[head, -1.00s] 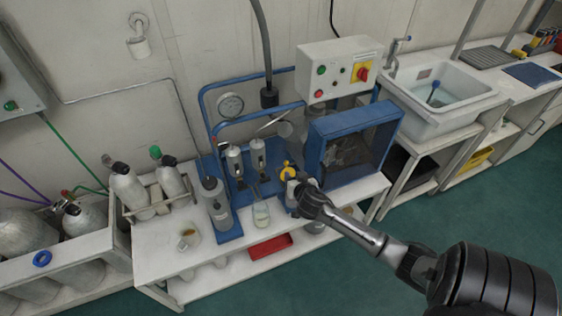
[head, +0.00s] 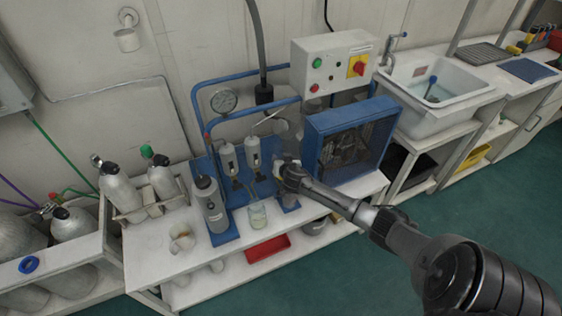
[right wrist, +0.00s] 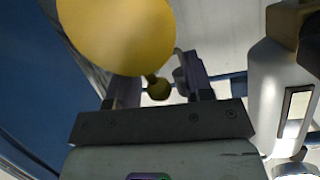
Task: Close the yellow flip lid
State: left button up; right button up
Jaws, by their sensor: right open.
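The yellow flip lid (right wrist: 118,35) fills the upper left of the right wrist view as a large round yellow disc, cut off by the top edge. A smaller dark yellow round piece (right wrist: 158,90) shows between the fingertips; I cannot tell whether they touch it. In the head view the lid is hidden behind my right gripper (head: 282,165). My right gripper is open, with its two fingers apart in the right wrist view (right wrist: 155,92). It is at the blue-based unit on the white bench (head: 160,268). My left gripper is not in view.
A blue-framed box (head: 352,140) stands close to the right of my right gripper. A glass beaker (head: 258,215), a grey cylinder (head: 210,205) and a cup (head: 182,238) are to its left. A red tray (head: 267,248) lies on the shelf below.

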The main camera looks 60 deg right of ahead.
jog(key=shift+w+d+f, duration=0.2)
jog(key=shift+w+d, duration=0.1)
grip_shut()
dwell(0.5)
